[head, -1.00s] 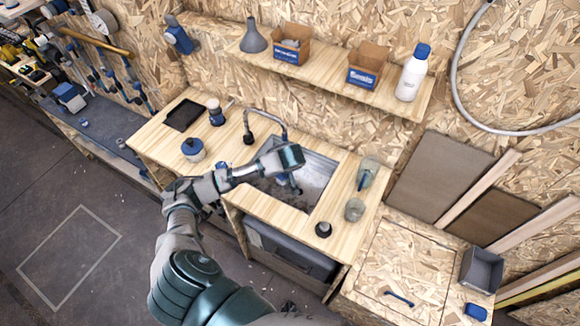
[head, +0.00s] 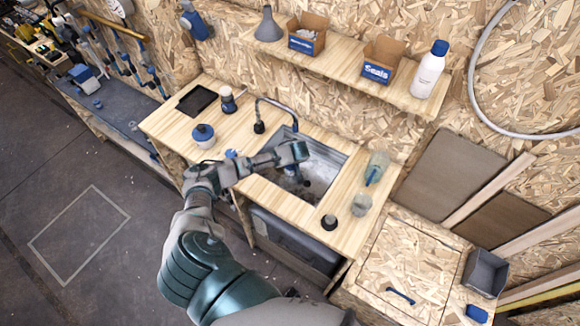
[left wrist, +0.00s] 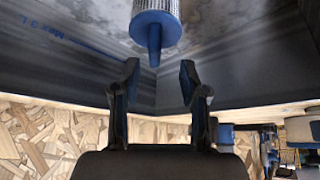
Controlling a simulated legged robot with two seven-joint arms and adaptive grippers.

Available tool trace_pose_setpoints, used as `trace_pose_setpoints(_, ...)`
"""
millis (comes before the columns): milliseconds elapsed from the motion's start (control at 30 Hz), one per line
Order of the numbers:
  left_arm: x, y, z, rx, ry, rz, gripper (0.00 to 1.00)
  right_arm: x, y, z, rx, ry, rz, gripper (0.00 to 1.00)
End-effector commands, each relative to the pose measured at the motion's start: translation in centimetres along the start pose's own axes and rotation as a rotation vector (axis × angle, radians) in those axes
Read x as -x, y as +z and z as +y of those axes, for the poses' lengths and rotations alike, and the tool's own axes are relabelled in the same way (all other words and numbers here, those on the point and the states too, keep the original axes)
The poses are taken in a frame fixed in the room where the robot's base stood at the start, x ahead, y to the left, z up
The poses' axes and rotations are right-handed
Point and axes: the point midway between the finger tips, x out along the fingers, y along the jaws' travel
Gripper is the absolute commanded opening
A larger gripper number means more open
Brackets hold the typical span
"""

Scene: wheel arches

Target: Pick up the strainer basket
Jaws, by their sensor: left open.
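The strainer basket (left wrist: 154,22) shows at the top of the left wrist view, a ribbed or mesh grey cylinder with a blue tapered end pointing toward my gripper. Its upper part is cut off by the frame edge. My left gripper (left wrist: 160,78) is open and empty, its two fingers apart on either side of the line to the blue tip, with a gap to it. In the head view my left gripper (head: 296,178) is over the sink (head: 325,165); I cannot make out the basket there. My right gripper is not in view.
A tap (head: 259,127) stands behind the sink. A blue-lidded pot (head: 203,136), a black tray (head: 197,101), a clear jar (head: 361,204) and a dark round piece (head: 329,222) stand on the counter. A shelf (head: 340,72) runs above. The sink walls are close around the gripper.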

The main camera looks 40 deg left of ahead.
Motion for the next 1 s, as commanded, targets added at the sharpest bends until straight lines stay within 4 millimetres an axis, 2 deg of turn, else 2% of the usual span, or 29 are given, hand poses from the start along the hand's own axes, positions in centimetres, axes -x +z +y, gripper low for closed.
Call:
trace_pose_setpoints(200, -2.9, 0.1, 0.4, -0.001, -0.001, -0.001, 0.44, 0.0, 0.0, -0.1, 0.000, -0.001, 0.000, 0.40)
trace_pose_setpoints(467, -3.5, -0.1, 0.0, 0.000, 0.002, -0.003, 0.44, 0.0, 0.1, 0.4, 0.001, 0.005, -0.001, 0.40)
trace_pose_setpoints(633, -3.5, -0.1, 0.0, 0.000, 0.002, -0.004, 0.04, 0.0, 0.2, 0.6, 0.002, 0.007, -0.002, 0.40)
trace_pose_setpoints(667, -3.5, -0.1, 0.0, 0.000, 0.002, -0.003, 0.00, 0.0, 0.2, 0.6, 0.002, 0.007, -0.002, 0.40)
trace_pose_setpoints(1000, -3.4, 0.1, 0.2, -0.002, 0.000, -0.003, 0.00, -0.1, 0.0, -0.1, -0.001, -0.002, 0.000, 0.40)
